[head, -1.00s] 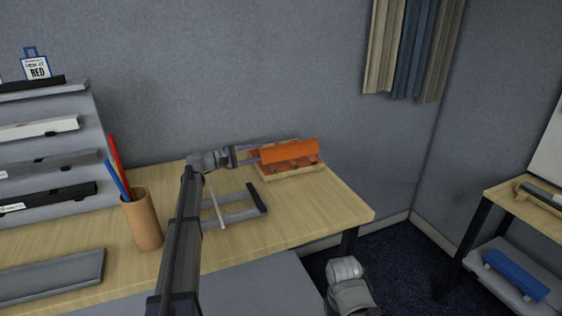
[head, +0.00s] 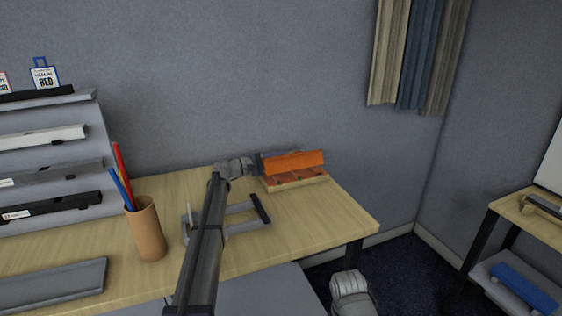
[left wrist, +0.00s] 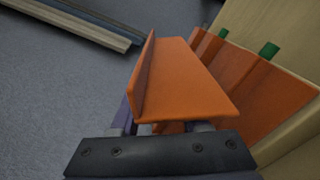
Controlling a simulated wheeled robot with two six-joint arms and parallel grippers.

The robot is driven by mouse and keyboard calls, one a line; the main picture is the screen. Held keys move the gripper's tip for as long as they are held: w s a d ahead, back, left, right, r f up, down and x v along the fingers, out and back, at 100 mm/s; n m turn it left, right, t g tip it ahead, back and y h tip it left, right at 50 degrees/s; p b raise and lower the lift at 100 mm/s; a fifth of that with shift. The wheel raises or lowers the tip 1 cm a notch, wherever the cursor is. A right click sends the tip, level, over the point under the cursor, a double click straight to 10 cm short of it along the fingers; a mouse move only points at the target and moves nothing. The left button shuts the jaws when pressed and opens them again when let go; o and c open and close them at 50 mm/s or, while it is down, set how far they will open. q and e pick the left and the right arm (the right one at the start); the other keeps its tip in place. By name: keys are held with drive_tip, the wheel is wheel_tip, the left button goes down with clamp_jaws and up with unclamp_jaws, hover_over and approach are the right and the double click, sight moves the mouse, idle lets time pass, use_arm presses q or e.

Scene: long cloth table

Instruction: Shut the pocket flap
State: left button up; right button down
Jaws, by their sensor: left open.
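The orange pocket flap (head: 293,162) stands raised along the pocket at the back right of the table. Below it are the orange pocket (head: 290,182) and its pale wooden base (head: 302,185). The left wrist view shows the flap (left wrist: 182,82) as a bent sheet with an upturned lip, standing away from the pocket front (left wrist: 265,95), which has green tabs (left wrist: 269,49). My left gripper (head: 263,163) is open at the flap's left end. Its fingertips are hidden behind the flap; I cannot tell whether they touch it.
A pencil cup (head: 147,232) and a dark grey frame (head: 245,226) stand on the table (head: 325,222) near my left arm. A stepped rack (head: 60,150) stands at left. A grey wall is close behind the pocket. The table's right front corner is clear.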

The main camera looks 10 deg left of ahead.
sight(283, 165)
use_arm(q)
clamp_jaws()
idle(0.3)
idle(0.3)
drive_tip(key=m, duration=0.1)
drive_tip(key=s+r+m+p, duration=0.1)
drive_tip(key=m, duration=0.1)
drive_tip(key=shift+d, duration=0.35)
drive_tip(key=shift+s+d+r+m+p, duration=0.1)
drive_tip(key=shift+s+d+m, duration=0.1)
drive_tip(key=shift+m, duration=0.45)
drive_tip(key=shift+s+d+r+m+p, duration=0.1)
drive_tip(key=shift+s+m, duration=0.15)
drive_tip(key=shift+m, duration=0.45)
drive_tip(key=shift+s+d+r+m+p, duration=0.1)
drive_tip(key=shift+s+d+m, duration=0.1)
drive_tip(key=shift+m, duration=0.45)
unclamp_jaws()
drive_tip(key=shift+a, duration=0.15)
drive_tip(key=shift+v, duration=3.85)
